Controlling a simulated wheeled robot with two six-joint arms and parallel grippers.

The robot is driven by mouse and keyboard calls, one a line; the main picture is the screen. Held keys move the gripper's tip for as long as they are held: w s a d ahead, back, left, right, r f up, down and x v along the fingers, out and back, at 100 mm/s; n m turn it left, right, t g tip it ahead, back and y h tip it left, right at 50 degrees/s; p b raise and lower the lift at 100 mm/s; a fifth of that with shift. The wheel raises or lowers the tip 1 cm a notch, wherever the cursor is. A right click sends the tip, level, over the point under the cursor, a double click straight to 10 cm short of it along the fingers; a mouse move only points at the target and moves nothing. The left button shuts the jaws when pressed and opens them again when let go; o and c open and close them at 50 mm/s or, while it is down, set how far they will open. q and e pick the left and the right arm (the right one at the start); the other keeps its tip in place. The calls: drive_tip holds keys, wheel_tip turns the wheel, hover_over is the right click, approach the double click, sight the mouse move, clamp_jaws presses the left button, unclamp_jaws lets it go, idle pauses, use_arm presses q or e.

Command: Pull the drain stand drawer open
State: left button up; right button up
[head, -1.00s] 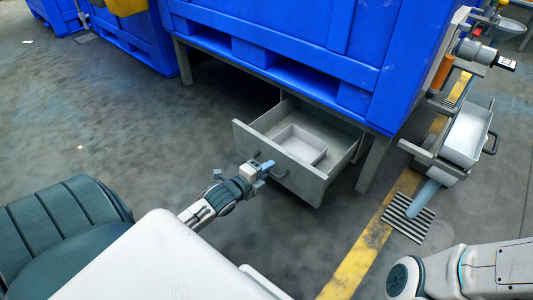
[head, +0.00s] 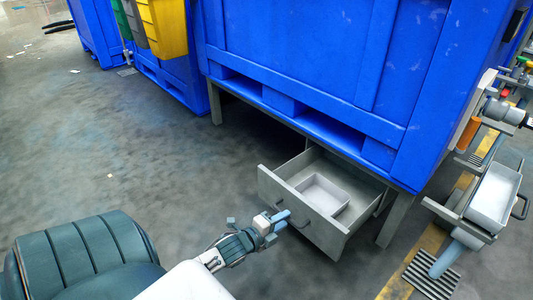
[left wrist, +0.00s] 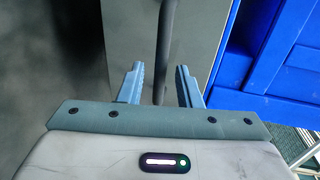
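The drain stand's grey drawer (head: 345,230) is pulled out from under the blue bin in the head view. It holds a light, shallow tray (head: 322,198). My left gripper (head: 281,220) is in front of the drawer face, close to its dark bar handle (head: 305,210). In the left wrist view its two blue fingers (left wrist: 160,85) are spread apart. The handle bar (left wrist: 165,45) shows in the gap between them, and I see no finger closed on it. My right gripper is out of view.
The large blue bin (head: 315,60) stands on grey legs (head: 394,220) above the drawer. At the right are a metal pan (head: 495,197) and a striped floor grate (head: 432,275).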

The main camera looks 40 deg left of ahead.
use_arm(q)
drive_tip(key=b+v, duration=0.2)
drive_tip(key=v, duration=0.5)
drive_tip(key=shift+s, duration=0.4)
drive_tip(key=shift+a+r, duration=0.1)
drive_tip(key=shift+r, duration=0.05)
idle(0.4)
